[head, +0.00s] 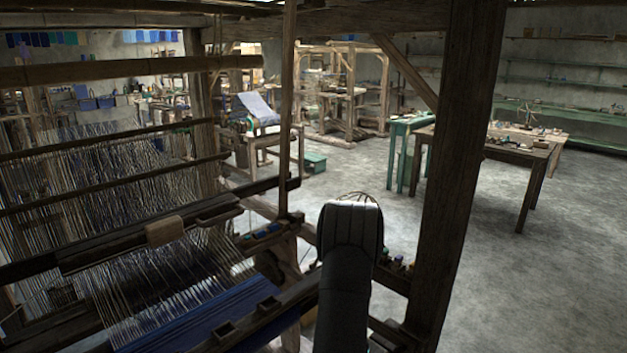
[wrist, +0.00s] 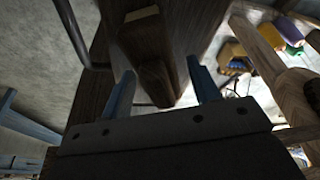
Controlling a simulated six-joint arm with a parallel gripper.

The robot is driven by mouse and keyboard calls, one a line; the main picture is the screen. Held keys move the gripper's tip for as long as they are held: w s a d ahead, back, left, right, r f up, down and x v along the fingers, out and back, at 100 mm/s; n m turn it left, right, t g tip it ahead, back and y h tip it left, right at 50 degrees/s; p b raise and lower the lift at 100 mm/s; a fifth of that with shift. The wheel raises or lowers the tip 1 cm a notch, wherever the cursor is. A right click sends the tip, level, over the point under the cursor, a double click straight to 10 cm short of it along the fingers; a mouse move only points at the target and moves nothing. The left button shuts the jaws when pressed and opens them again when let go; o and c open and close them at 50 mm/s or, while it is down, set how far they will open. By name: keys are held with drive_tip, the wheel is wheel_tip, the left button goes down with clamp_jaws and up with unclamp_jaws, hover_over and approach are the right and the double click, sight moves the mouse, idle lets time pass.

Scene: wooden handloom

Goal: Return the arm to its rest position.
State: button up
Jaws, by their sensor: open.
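My gripper (wrist: 160,70) shows in the wrist view as two blue fingers held apart. It is open, and nothing is visibly clamped in it. A dark wooden block (wrist: 153,80) on a beam appears between and beyond the fingers; I cannot tell how far off it is. In the head view my dark arm (head: 346,275) rises at the lower middle, in front of the loom's side frame, and the gripper itself is hidden there. The handloom's warp threads (head: 100,190) and blue cloth (head: 205,315) lie to the left of my arm.
A thick wooden post (head: 463,150) stands close to the right of my arm. A loom rail (head: 392,282) with small coloured items passes behind it. In the wrist view, coloured spools (wrist: 287,30) lie at upper right. Open floor (head: 560,250) lies right of the post, before a work table (head: 530,155).

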drive_tip(key=v, duration=1.1)
drive_tip(key=shift+a+r, duration=0.1)
drive_tip(key=shift+r, duration=0.25)
drive_tip(key=x, duration=1.2)
drive_tip(key=shift+s+f, duration=0.15)
wheel_tip(320, 180, up, 5)
drive_tip(key=shift+f, duration=0.2)
drive_tip(key=s+d+r, duration=0.7)
drive_tip(key=s+d, duration=0.1)
drive_tip(key=d, duration=0.1)
drive_tip(key=w+a+r+n, duration=0.1)
drive_tip(key=w+a+r, duration=0.1)
drive_tip(key=a+r, duration=0.4)
drive_tip(key=w+a+r+n, duration=0.2)
drive_tip(key=a+r, duration=0.5)
drive_tip(key=r, duration=0.7)
drive_tip(key=w+a+r+n+y, duration=0.1)
drive_tip(key=w+a+r, duration=0.3)
drive_tip(key=r, duration=0.6)
drive_tip(key=shift+w+a+n, duration=0.25)
drive_tip(key=shift+a+n, duration=0.05)
drive_tip(key=shift+a, duration=0.9)
